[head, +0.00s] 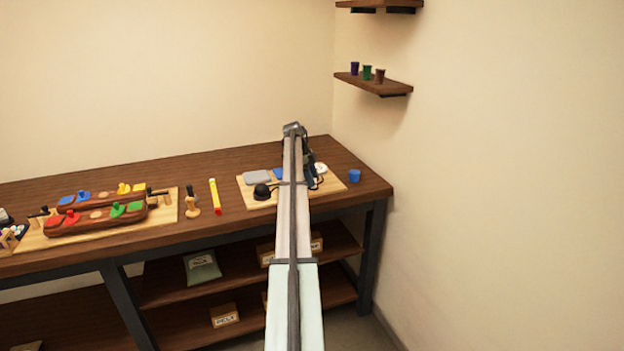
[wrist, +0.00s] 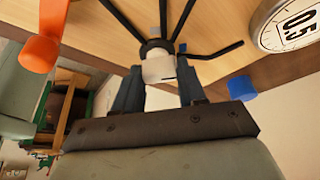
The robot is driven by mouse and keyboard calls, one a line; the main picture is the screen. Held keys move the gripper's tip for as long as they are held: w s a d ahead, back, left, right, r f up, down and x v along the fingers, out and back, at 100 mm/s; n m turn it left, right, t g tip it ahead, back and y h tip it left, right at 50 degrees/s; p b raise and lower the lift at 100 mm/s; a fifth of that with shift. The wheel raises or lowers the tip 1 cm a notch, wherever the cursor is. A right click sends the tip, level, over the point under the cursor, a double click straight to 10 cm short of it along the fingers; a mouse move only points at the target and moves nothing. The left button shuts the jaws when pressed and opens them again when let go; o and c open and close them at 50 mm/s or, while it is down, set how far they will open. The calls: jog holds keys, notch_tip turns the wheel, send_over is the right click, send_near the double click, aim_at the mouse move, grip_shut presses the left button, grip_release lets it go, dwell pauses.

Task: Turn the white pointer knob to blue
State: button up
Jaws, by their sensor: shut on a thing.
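The white knob (wrist: 158,68) shows in the wrist view between the fingertips of my gripper (wrist: 159,72). The gripper is shut on the knob, with one dark finger on each side. A small dark mark shows on the knob's near face. Several thin black bars spread out from a dark collar behind it, over the light wooden board (wrist: 95,45). I cannot tell which way the pointer faces. In the head view my arm covers the knob, and my gripper (head: 298,150) is over the right-hand board (head: 330,185). A blue patch (head: 278,174) shows on that board, left of my arm.
A black dome (head: 262,191) and a grey block (head: 257,176) sit left of my arm. A yellow tube (head: 214,195) lies further left.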

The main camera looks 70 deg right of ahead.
dwell(0.4)
jog(key=o, duration=1.1)
jog(key=shift+c, duration=0.2)
jog(key=v, duration=1.3)
jog(key=shift+r, duration=0.4)
jog(key=shift+w, duration=0.15)
